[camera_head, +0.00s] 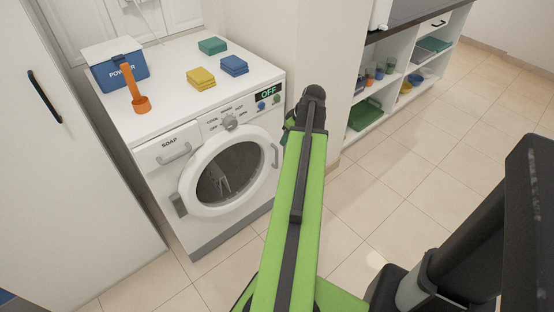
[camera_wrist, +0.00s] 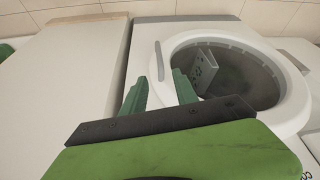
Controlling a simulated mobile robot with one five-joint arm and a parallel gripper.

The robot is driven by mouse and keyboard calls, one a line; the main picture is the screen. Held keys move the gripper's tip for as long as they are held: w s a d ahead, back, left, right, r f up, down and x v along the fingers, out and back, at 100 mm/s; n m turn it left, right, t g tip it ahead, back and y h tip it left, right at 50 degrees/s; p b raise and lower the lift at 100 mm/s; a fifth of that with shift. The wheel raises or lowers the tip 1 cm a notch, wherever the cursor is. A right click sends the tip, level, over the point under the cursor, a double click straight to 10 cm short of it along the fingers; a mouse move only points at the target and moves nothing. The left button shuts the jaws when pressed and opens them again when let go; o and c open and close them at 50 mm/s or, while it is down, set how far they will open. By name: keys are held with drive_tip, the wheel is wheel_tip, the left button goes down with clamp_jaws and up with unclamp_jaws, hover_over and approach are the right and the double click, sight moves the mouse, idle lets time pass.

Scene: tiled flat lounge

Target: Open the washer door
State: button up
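The white washer (camera_head: 190,238) stands with its front toward me. Its round door (camera_head: 199,198) with a dark glass window looks shut. A grey curved door handle (camera_head: 275,155) sits at the door's right edge in the head view. The wrist view is turned over, so the door (camera_wrist: 283,118) is at right and its handle (camera_wrist: 158,60) left of it. My gripper (camera_wrist: 160,82) is open, its green fingers apart. The handle shows between and just beyond the fingertips, with no visible contact. In the head view my gripper (camera_head: 288,128) is mostly hidden by my arm.
A soap drawer (camera_head: 172,150) is at the washer's upper left. On top are a powder box (camera_head: 120,68), an orange scoop (camera_head: 134,85) and folded cloths (camera_head: 201,78). A wall stands close at the washer's right. Open tiled floor (camera_head: 400,190) lies at right.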

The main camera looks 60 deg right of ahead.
drive_tip(key=b, duration=1.3)
hover_over(277, 166)
drive_tip(key=f, duration=1.4)
drive_tip(key=shift+w+d, duration=0.2)
drive_tip(key=shift+d, duration=0.05)
drive_tip(key=shift+r, duration=0.1)
clamp_jaws()
